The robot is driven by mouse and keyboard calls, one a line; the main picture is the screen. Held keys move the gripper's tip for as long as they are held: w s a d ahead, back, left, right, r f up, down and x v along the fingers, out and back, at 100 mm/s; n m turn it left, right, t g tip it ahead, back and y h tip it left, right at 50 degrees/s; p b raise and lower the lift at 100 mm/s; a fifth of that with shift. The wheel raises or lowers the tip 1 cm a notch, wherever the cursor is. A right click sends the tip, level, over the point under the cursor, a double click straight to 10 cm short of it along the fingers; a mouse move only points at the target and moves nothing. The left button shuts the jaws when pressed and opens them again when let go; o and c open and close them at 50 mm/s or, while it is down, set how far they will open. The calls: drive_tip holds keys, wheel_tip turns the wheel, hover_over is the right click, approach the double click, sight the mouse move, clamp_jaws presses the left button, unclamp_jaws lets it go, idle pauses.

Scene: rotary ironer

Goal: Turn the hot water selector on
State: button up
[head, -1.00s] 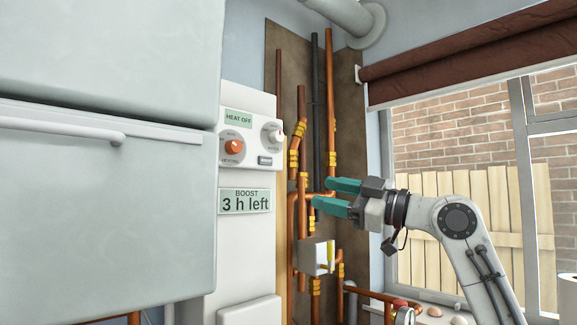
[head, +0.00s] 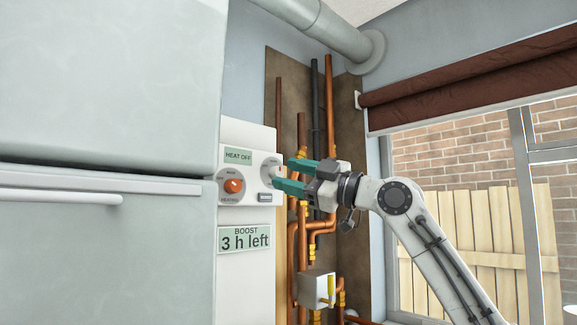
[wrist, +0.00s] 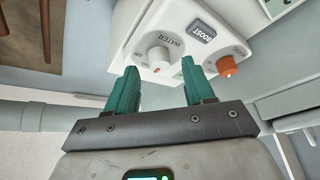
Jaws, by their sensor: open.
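The hot water selector (wrist: 158,57) is a white round knob with a small red mark on a white dial labelled WATER. In the wrist view it lies just ahead of and between the two teal fingertips of my gripper (wrist: 160,72). My gripper (head: 282,174) is open and empty, with its fingers pointing left at the dial in the head view. There the selector (head: 268,172) is partly hidden by the fingers. I cannot tell whether the fingers touch the knob.
The orange heating knob (head: 233,186) sits left of the selector, below a HEAT OFF display (head: 238,155). A BOOST panel (head: 245,238) reads 3 h left. Copper pipes (head: 301,240) run right of the controller. A large fridge-like cabinet (head: 105,255) stands close on the left.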

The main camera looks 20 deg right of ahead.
drive_tip(key=shift+w+a+r, duration=0.15)
drive_tip(key=shift+w+a, duration=0.2)
drive_tip(key=shift+w, duration=0.1)
clamp_jaws()
idle(0.3)
